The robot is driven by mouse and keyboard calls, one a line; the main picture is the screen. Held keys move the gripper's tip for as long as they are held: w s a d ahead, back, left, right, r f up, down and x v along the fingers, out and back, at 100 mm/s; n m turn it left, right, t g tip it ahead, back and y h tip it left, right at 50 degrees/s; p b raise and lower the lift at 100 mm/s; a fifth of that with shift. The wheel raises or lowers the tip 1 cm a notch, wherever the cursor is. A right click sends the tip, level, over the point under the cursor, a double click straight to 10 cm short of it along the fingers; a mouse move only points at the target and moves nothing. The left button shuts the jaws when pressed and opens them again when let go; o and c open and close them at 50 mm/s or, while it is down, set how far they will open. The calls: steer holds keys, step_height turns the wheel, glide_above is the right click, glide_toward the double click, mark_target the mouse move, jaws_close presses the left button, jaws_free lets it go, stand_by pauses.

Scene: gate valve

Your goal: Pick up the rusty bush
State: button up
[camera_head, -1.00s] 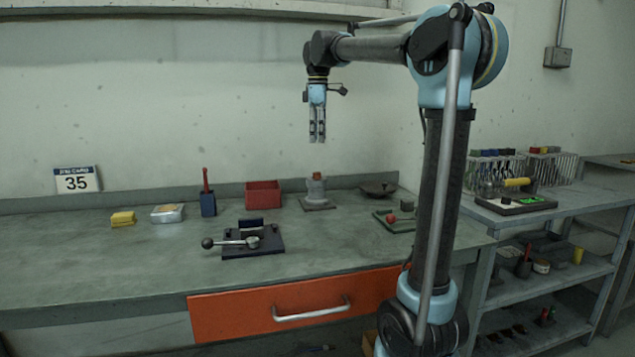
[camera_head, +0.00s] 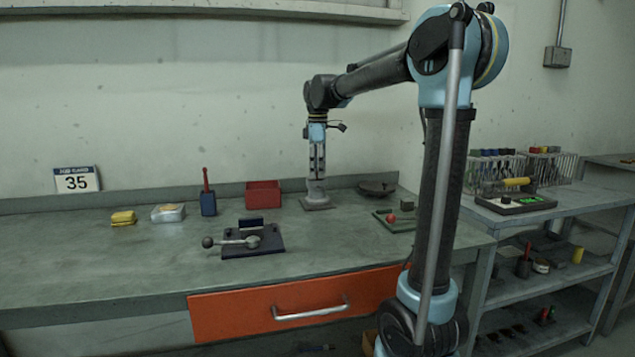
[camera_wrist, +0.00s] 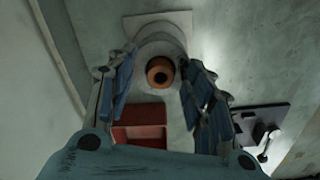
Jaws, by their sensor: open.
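The rusty bush (camera_wrist: 160,72) is a brown-orange ring with a dark hole, seen from above in the wrist view. It sits on top of the pale grey valve body (camera_wrist: 160,40), which also stands on the bench in the head view (camera_head: 316,194). My gripper (camera_wrist: 157,75) is open, with one finger on each side of the bush and a gap showing on both sides. In the head view my gripper (camera_head: 317,178) points straight down over the valve body, and its fingers hide the bush.
A red box (camera_head: 263,194) stands just left of the valve body. A dark round dish (camera_head: 377,189) lies to its right. A black clamp fixture with a lever (camera_head: 253,240) is in front. A tray with a red ball (camera_head: 392,219) lies front right. The bench's left front is clear.

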steer(key=shift+f, duration=0.2)
jaws_close()
steer(key=shift+r, duration=0.1)
